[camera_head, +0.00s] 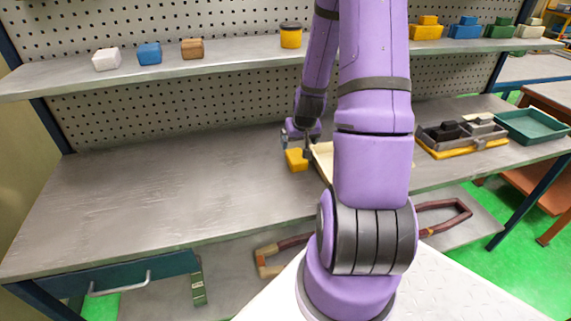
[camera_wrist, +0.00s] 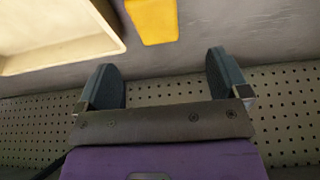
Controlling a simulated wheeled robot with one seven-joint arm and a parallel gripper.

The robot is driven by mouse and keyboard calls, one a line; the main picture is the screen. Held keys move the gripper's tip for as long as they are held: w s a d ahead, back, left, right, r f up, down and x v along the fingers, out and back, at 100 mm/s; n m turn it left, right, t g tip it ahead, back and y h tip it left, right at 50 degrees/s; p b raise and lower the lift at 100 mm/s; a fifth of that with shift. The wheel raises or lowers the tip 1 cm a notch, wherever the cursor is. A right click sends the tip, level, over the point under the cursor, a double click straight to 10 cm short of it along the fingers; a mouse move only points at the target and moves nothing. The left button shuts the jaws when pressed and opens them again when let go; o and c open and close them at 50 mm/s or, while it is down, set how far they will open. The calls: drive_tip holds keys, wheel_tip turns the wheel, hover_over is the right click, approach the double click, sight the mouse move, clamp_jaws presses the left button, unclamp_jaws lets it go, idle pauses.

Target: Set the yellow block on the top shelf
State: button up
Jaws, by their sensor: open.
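The yellow block (camera_head: 296,160) sits on the workbench (camera_head: 150,185), just left of a cream tray that my arm partly hides. In the wrist view the yellow block (camera_wrist: 153,18) is at the top edge, cut off by the frame and beyond my fingertips. My gripper (camera_wrist: 166,66) is open with nothing between its fingers. In the head view my gripper (camera_head: 296,143) is close to the block, at its far side; whether they touch is unclear there. The top shelf (camera_head: 60,76) runs above the bench along the pegboard.
The cream tray (camera_wrist: 55,30) is beside the yellow block. A fixture (camera_head: 462,136) and green bin (camera_head: 532,126) stand right.

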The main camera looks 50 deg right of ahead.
sight(297, 156)
drive_tip(key=x, duration=0.5)
drive_tip(key=shift+f, duration=0.15)
drive_tip(key=shift+s+x, duration=0.2)
drive_tip(key=shift+x, duration=1.85)
drive_tip(key=shift+w+d+f, duration=0.3)
drive_tip(key=shift+d+f, duration=0.1)
drive_tip(key=shift+f, duration=0.35)
drive_tip(key=c, duration=1.2)
drive_tip(key=shift+r, duration=0.1)
